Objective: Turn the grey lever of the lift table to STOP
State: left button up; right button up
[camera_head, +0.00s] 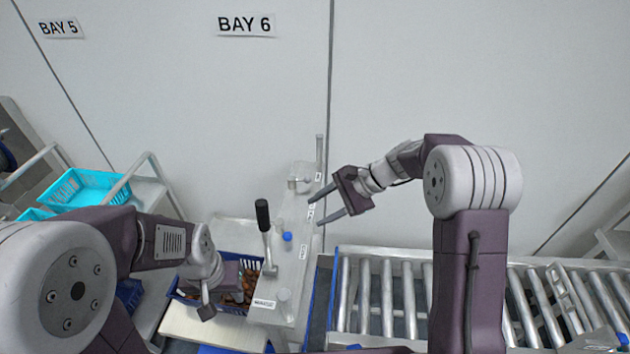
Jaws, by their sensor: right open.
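A light grey panel (292,258) with small white labels stands in the middle of the view; the labels are too small to read. A lever with a grey shaft and black grip (263,215) rises from its near left part. A thin grey upright bar (320,150) and a small pale fitting (298,183) are at its far end. I cannot tell for sure which is the task's grey lever. My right gripper (315,211) is open beside the panel's far right edge, fingers pointing left. My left gripper (209,303) is low at the left, over a blue crate; its jaws are unclear.
The blue crate (180,294) holds brown dates, left of the panel. A blue knob (287,237) sits beside the black-gripped lever. A roller conveyor (385,300) runs along the right. A cyan basket (85,190) stands at the left. A white wall (430,80) closes the back.

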aim_at(314, 189)
jog(key=w+m+t+y, duration=0.3)
jog(key=w+m+y, duration=0.2)
jog(key=w, duration=0.7)
jog(key=w+d+f+m+t+y, duration=0.2)
jog(key=w+d+f+m+t, duration=0.25)
jog(key=d+f, duration=0.4)
jog(key=w+a+b, duration=0.1)
jog(key=a, duration=0.2)
jog(key=w+a+f+b, duration=0.1)
jog(key=a, duration=0.2)
jog(key=w+a+f+b, duration=0.1)
jog(key=a, duration=0.2)
jog(key=shift+w+f+b, duration=0.15)
jog(key=shift+w+b, duration=0.1)
jog(key=shift+b, duration=0.05)
jog(key=shift+w+a, duration=0.15)
jog(key=shift+a, duration=0.1)
jog(key=shift+r, duration=0.2)
